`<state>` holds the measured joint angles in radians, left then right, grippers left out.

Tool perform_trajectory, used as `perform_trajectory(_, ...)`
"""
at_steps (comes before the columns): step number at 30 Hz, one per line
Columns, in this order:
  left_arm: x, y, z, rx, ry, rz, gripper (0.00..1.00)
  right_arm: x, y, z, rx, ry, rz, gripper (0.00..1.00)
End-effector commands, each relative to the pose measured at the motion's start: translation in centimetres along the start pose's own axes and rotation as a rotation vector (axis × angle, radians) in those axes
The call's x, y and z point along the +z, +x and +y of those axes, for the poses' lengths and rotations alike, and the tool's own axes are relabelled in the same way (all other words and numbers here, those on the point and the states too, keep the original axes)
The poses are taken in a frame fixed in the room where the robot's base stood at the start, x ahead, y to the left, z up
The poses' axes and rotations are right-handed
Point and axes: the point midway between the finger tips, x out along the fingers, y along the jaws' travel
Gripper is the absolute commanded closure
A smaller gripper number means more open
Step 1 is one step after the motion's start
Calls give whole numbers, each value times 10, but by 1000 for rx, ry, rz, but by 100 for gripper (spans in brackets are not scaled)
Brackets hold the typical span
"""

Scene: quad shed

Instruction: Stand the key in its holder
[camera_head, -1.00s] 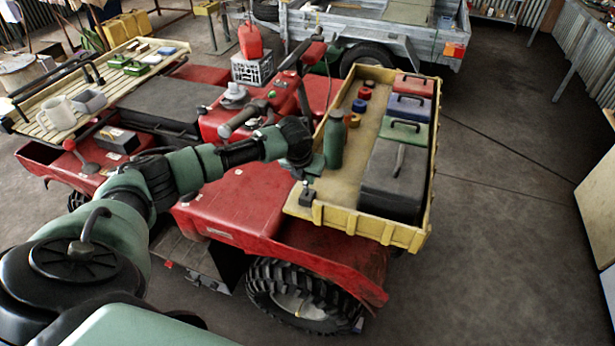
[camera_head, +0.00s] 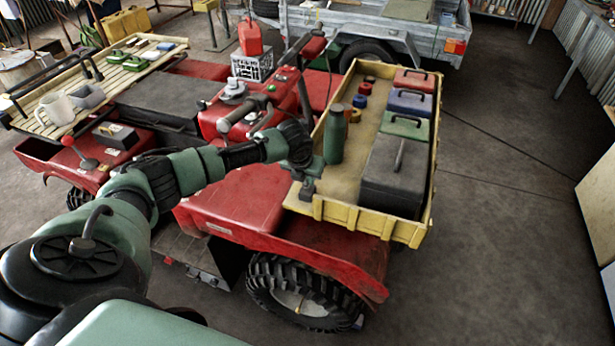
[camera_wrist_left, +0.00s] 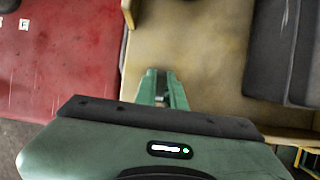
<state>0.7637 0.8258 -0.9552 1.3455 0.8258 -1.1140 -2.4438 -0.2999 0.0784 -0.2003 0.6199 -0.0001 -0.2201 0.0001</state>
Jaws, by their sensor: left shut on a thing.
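My left gripper (camera_head: 312,172) is over the near left corner of the yellow cargo tray, pointing down. In the left wrist view its green fingers (camera_wrist_left: 163,88) are closed on a small grey thing (camera_wrist_left: 161,84), which I take to be the key; the fingers hide most of it. A small dark block (camera_head: 307,191), which looks like the holder, sits at the tray's near left corner, right under the gripper. I cannot tell whether the key touches it or is in it. My right gripper is out of view.
In the yellow tray (camera_head: 350,216), a green bottle (camera_head: 335,136) stands just right of the gripper. A dark toolbox (camera_head: 393,180) and several coloured cases line the right side. Small red, blue and yellow pieces lie behind the bottle. The red quad (camera_head: 235,200) is at left.

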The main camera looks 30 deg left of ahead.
Motion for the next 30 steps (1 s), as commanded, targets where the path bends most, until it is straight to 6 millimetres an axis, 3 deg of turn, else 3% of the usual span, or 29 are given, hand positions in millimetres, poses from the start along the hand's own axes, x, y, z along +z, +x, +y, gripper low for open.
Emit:
perform_trajectory(7,-4,8,0,1,0,1,100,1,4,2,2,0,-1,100)
perform_trajectory(9,-3,7,0,1,0,1,76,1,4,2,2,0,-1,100)
perform_trajectory(11,-3,7,0,1,0,1,64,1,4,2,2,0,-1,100)
perform_trajectory(22,-3,3,0,-1,0,-1,64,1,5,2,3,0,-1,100)
perform_trajectory(30,-3,-37,0,-1,2,-3,64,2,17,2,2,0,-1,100)
